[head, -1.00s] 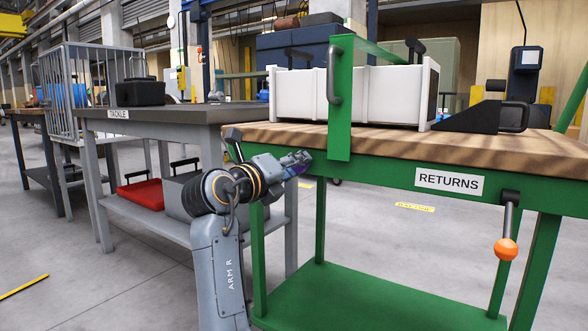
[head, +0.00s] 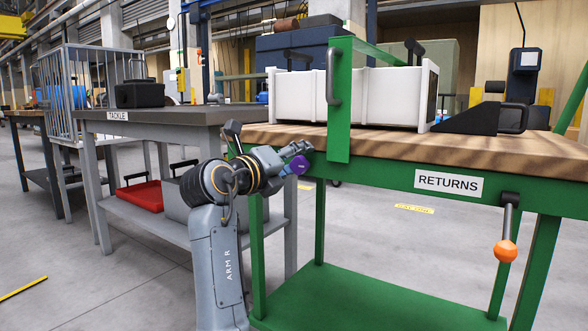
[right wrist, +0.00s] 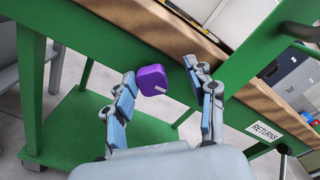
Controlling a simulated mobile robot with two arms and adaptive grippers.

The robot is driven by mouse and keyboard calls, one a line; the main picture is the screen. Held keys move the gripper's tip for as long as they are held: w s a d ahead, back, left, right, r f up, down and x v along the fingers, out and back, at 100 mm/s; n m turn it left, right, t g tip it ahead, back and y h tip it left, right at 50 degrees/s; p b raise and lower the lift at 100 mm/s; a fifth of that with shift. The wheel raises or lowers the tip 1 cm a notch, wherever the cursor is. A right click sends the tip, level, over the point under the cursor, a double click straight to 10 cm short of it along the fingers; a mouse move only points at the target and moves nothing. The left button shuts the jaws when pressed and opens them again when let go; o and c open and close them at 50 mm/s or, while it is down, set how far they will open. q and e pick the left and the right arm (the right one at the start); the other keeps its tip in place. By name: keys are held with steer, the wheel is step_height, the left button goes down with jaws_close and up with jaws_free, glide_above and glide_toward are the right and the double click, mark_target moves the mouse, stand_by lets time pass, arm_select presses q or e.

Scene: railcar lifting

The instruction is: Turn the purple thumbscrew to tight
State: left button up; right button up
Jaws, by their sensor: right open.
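The purple thumbscrew (head: 298,164) is at the green frame of the RETURNS bench, below the left part of its wooden top. In the right wrist view the thumbscrew (right wrist: 152,79) is a rounded purple block with a pale pin at its lower right. My right gripper (head: 296,152) is open and close to it. In the right wrist view the fingers of my right gripper (right wrist: 160,76) stand on either side of the thumbscrew, with a narrow gap at the left and a wider one at the right. I cannot tell their exact depth. My left gripper is out of view.
The RETURNS bench (head: 400,183) has a green upright plate (head: 339,110) with a handle just right of my gripper. A white crate (head: 370,97) and a black wedge (head: 470,118) stand on top. An orange-knobbed lever (head: 506,250) hangs at the right. A grey TACKLE table (head: 160,114) stands left.

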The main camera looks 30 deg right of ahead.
step_height(320, 180, up, 8)
steer(key=shift+r, duration=0.2)
steer(key=shift+f, duration=0.1)
stand_by(0.5)
